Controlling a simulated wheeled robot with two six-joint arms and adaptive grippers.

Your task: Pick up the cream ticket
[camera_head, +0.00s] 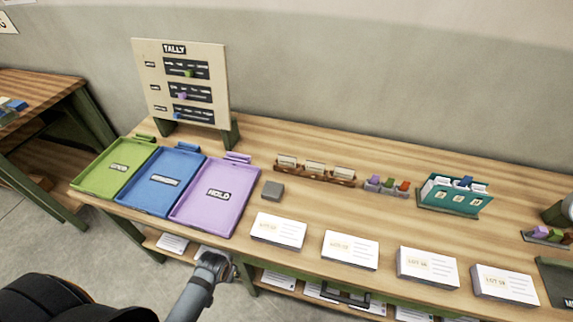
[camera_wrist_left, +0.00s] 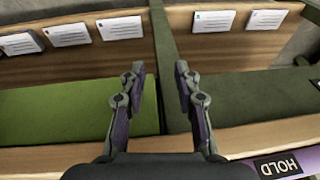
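Cream-white tickets (camera_head: 316,169) stand upright in a low wooden holder (camera_head: 341,182) on the table in the head view. Four-sided white stacks with cream labels, such as the leftmost stack (camera_head: 278,230), lie along the front; I cannot tell which item is the cream ticket. My left arm reaches up to the table's front edge, below the purple tray, well short of the holder. In the left wrist view my left gripper (camera_wrist_left: 160,70) is open and empty, its fingers apart over the table's lower part. I cannot make out my right gripper.
Green (camera_head: 114,169), blue (camera_head: 160,181) and purple (camera_head: 215,197) trays lie at left before a tally board (camera_head: 183,83). A grey block (camera_head: 273,191) and teal card box (camera_head: 455,196) stand on the table. White cards (camera_wrist_left: 212,21) lie on the lower shelf.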

